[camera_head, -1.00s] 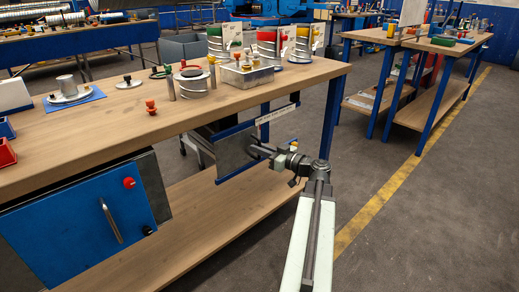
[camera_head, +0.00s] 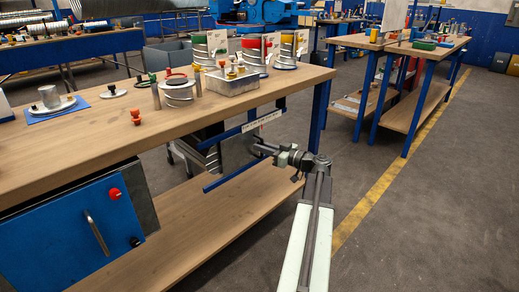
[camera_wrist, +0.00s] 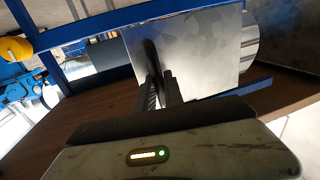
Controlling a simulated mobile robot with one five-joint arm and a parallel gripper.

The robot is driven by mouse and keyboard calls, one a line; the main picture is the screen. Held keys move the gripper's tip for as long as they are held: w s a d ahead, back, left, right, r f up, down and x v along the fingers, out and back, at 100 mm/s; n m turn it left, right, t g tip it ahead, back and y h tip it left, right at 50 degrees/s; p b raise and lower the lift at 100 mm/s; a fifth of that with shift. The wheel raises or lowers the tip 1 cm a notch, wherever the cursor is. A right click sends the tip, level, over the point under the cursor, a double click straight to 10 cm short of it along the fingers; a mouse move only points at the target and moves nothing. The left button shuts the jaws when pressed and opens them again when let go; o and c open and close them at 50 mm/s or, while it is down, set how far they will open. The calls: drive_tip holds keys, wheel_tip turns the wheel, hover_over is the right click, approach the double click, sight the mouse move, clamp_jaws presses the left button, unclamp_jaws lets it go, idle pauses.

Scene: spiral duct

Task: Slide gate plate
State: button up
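The gate plate (camera_head: 238,152) is a grey galvanised sheet standing upright between two blue rails under the front edge of the workbench. In the wrist view, the plate (camera_wrist: 195,50) fills the upper middle, with a dark upright bar on its face. My gripper (camera_head: 262,149) is at the plate's right side in the head view. In the wrist view, my gripper (camera_wrist: 158,88) has its dark fingers close together around the bar, apparently shut on it; the exact contact is partly hidden. A curved metal duct edge (camera_wrist: 249,42) shows beyond the plate's right side.
The lower blue rail (camera_head: 215,184) extends past the plate's left edge. The workbench top (camera_head: 90,150) carries a metal tray (camera_head: 231,83) and several fittings. A blue cabinet (camera_head: 70,230) hangs below it at left. Floor (camera_head: 430,220) at right is clear.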

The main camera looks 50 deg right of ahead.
drive_tip(key=o, duration=0.3)
drive_tip(key=shift+o, duration=0.2)
drive_tip(key=s, duration=0.7)
drive_tip(key=shift+s+d, duration=0.4)
drive_tip(key=shift+d, duration=0.05)
